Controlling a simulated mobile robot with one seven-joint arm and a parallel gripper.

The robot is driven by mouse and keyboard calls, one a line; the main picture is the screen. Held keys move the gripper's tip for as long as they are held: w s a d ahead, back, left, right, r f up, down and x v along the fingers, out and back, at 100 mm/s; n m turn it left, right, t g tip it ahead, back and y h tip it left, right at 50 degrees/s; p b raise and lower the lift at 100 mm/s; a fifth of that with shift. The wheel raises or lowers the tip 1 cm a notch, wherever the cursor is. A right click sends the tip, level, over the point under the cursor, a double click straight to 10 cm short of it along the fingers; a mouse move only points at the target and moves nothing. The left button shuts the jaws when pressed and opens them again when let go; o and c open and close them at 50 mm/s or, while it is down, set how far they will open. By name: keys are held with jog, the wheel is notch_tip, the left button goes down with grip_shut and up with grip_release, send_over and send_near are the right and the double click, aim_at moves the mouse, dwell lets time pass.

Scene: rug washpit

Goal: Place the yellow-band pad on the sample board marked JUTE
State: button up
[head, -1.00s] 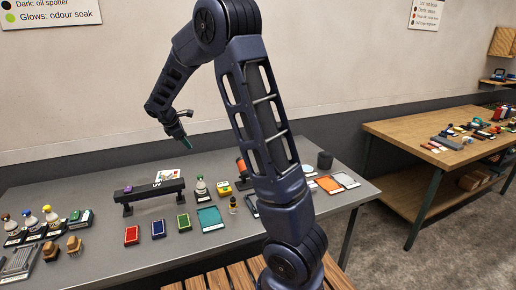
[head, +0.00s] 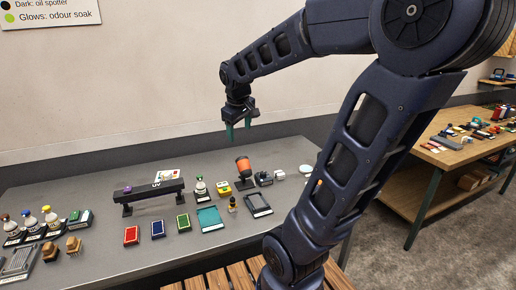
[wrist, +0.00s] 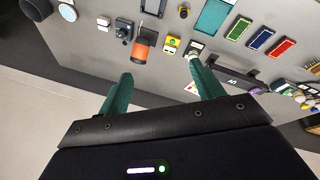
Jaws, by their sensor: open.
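My gripper (head: 240,128) is open and empty, held in the air above the back of the grey table; its two green fingers also show in the wrist view (wrist: 158,75). I cannot pick out a pad with a yellow band for sure. Flat boards lie along the table's front: a red one (head: 131,235), a blue one (head: 158,229), a green one (head: 183,222), a teal one (head: 210,219) and a dark-framed one (head: 257,205). No JUTE marking is readable on any of them. My arm hides the table's right part in the head view.
A dark UV bar (head: 153,190) stands on legs mid-table. Bottles and brushes (head: 74,246) crowd the left end. A wooden bench (head: 420,150) stands at right.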

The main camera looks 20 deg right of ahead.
jog(key=s+d+f+m+t+y, duration=0.1)
jog(key=s+m, duration=0.4)
jog(key=s, duration=0.8)
jog(key=shift+d+f+m, duration=0.15)
jog(key=shift+f+m, duration=0.1)
jog(key=shift+m, duration=0.15)
dwell(0.4)
